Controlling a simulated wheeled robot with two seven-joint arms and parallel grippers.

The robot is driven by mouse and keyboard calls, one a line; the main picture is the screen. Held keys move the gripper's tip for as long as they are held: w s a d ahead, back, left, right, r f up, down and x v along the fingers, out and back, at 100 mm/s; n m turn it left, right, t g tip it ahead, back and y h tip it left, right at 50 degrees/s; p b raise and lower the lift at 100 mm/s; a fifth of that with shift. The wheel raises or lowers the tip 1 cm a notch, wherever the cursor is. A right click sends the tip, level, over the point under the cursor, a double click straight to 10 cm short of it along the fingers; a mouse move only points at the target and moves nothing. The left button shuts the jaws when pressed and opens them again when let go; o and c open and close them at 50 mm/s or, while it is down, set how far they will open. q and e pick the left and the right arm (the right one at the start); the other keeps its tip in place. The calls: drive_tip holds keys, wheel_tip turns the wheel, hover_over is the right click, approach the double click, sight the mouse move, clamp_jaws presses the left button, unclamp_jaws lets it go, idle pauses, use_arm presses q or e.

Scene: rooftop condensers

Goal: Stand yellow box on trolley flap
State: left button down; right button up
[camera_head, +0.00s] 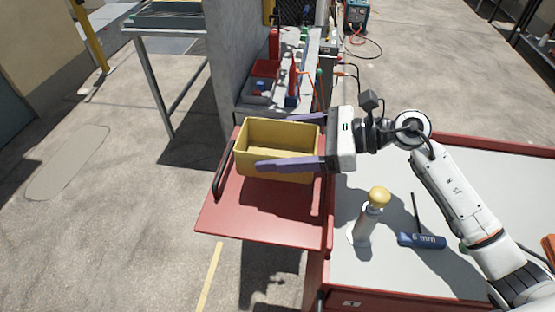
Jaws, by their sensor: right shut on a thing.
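The yellow box (255,166) is an open-topped, upright, empty-looking bin over the red trolley flap (270,222), towards its back part. My right gripper (275,141) reaches in from the right, with one purple finger along the box's near side and one along its far side, shut on it. The box's base looks at or very near the flap's surface; I cannot tell if it touches. The flap sticks out level from the left side of the trolley (395,270). My left gripper is not in view.
A dark handle (224,168) lines the flap's left edge. Behind the flap are a concrete wall (222,60) and a shelf with red containers (268,68). The flap's front is clear.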

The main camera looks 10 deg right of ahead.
sight(278, 150)
wheel_tip(278, 150, down, 5)
drive_tip(key=shift+r, duration=0.1)
drive_tip(key=shift+f, duration=0.25)
drive_tip(key=o, duration=0.7)
drive_tip(key=shift+f, duration=0.1)
drive_tip(key=shift+c, duration=0.2)
drive_tip(key=o, duration=0.4)
drive_tip(key=shift+o, duration=0.2)
